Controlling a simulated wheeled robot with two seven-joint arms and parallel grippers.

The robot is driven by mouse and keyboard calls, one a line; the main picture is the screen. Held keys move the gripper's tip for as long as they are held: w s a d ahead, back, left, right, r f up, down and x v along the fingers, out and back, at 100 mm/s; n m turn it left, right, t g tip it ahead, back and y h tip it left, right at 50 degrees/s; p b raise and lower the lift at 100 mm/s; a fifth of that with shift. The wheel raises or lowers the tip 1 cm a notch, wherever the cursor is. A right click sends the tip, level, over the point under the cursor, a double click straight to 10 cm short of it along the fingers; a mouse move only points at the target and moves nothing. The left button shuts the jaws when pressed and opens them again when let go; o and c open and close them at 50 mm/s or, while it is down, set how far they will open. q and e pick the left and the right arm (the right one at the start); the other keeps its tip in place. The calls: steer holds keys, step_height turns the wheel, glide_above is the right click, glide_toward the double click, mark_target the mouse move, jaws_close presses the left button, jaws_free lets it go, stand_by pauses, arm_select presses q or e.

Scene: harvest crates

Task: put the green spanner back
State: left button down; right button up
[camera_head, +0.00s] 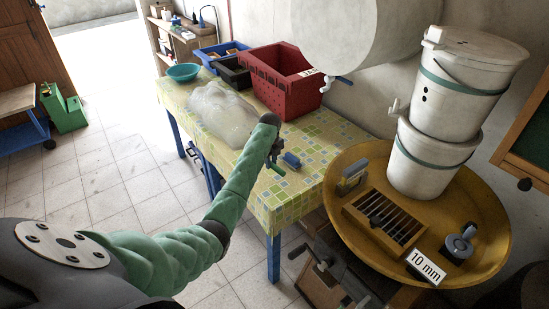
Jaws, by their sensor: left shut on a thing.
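My left arm reaches in from the lower left, and its gripper (277,160) is over the tiled table (325,150). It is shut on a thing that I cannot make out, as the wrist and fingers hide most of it. A small blue thing (291,160) shows right at the fingertips; I cannot tell whether it is held or lies behind them. I cannot pick out a green spanner. A slotted wooden rack (408,236) stands on the round yellow tray (485,215) at the right. My right gripper does not show.
A card reading "10 mm" (425,267) and a grey round tool (458,245) are on the tray, near stacked white buckets (460,85). A clear plastic bag (222,112), a red crate (287,97) and a teal bowl (184,72) are on the table.

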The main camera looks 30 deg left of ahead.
arm_select(q)
steer(key=shift+a+f+m, duration=0.1)
steer(key=shift+f+m, duration=0.15)
steer(key=shift+m, duration=0.15)
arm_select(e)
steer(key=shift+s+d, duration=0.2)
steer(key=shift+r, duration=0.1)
